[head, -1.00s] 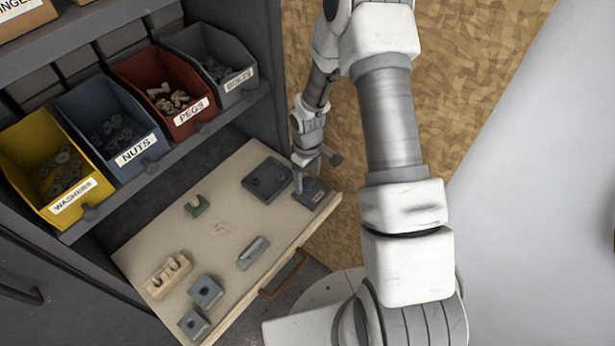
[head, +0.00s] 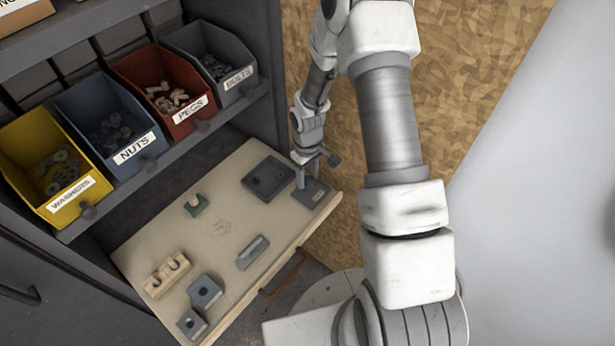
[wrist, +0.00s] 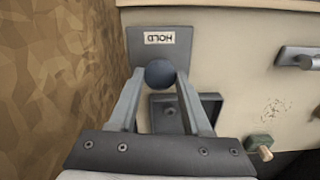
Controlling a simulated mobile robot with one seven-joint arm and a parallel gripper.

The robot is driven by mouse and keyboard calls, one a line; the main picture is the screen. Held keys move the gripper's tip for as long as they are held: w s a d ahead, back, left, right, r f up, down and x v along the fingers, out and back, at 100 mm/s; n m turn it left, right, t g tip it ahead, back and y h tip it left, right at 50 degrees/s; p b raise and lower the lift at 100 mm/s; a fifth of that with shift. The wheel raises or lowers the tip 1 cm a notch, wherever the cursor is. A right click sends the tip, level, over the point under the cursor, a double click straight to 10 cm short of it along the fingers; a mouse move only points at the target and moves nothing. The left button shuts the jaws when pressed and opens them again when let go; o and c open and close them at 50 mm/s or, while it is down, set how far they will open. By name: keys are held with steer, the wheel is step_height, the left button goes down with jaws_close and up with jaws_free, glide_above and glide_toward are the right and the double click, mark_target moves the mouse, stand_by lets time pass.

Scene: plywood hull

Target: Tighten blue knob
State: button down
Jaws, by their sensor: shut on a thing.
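In the head view, my gripper (head: 307,180) points down at the same plate (head: 316,196), at the right end of the pale work board. The knob cannot be made out there behind the fingers.
A dark square tray (head: 268,178) lies just left of the plate on the board (head: 235,180). A green block (head: 195,205), a grey bar (head: 252,252), a notched wooden block (head: 167,275) and two blue-grey blocks (head: 205,291) lie farther off. Labelled bins stand above.

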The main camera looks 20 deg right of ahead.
steer(key=m+b, duration=0.2)
steer(key=m, duration=0.3)
steer(key=shift+f+b, duration=0.1)
steer(key=shift+b, duration=0.25)
steer(key=m+b, duration=0.1)
steer(key=m, duration=0.4)
steer(key=shift+m+b, duration=0.3)
steer(key=m, duration=0.7)
steer(key=m+p, duration=0.1)
steer(key=m, duration=0.3)
steer(key=shift+r+p, duration=0.25)
steer(key=shift+p, duration=0.05)
steer(key=m+p, duration=0.2)
steer(key=m, duration=0.3)
steer(key=m+p, duration=0.3)
steer(key=m, duration=0.2)
steer(key=shift+r+m, duration=0.1)
steer(key=shift+m, duration=0.3)
steer(key=m+p, duration=0.4)
steer(key=m, duration=0.2)
steer(key=shift+w, duration=0.1)
steer(key=m+p, duration=0.2)
steer(key=m, duration=0.3)
steer(key=shift+p, duration=0.3)
steer(key=shift+w, duration=0.1)
